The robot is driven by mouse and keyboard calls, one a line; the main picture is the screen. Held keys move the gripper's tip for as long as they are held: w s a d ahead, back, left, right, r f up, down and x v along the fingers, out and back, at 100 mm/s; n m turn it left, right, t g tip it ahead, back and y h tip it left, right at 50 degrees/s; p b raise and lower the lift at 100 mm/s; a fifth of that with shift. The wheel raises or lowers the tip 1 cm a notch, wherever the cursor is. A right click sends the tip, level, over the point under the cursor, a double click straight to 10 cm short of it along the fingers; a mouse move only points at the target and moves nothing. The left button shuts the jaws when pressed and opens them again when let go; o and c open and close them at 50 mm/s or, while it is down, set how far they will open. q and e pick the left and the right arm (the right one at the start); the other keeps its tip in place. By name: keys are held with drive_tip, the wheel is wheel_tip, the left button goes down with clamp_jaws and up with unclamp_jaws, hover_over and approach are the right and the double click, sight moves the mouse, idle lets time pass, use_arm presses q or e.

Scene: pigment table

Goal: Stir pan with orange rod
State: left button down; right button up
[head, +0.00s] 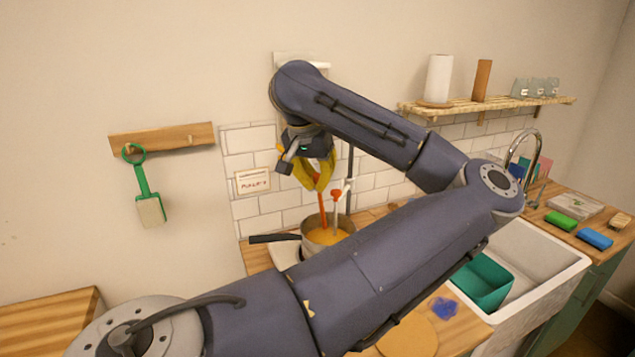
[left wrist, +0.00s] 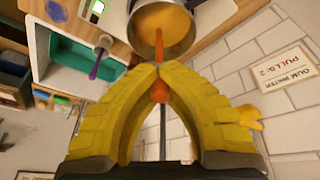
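The pan (head: 305,247) stands at the back counter by the tiled wall, its black handle pointing left and orange-yellow liquid inside. My left gripper (head: 321,186) is above the pan, pointing down, its yellow fingers closed around the orange rod (head: 323,212). The rod reaches down into the liquid. In the left wrist view the fingertips of my left gripper (left wrist: 158,68) meet on the orange rod (left wrist: 159,43), whose thicker end shows between the fingers, and the pan (left wrist: 188,50) lies beyond. My right gripper is not in view.
A second stick with an orange top (head: 336,196) stands close beside the rod. A green bin (head: 483,284) sits in the white sink (head: 540,262) at right. A label card (head: 252,181) hangs on the wall. My left arm covers much of the counter.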

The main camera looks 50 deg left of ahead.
use_arm(q)
drive_tip(key=shift+r, duration=0.1)
drive_tip(key=shift+r, duration=1.45)
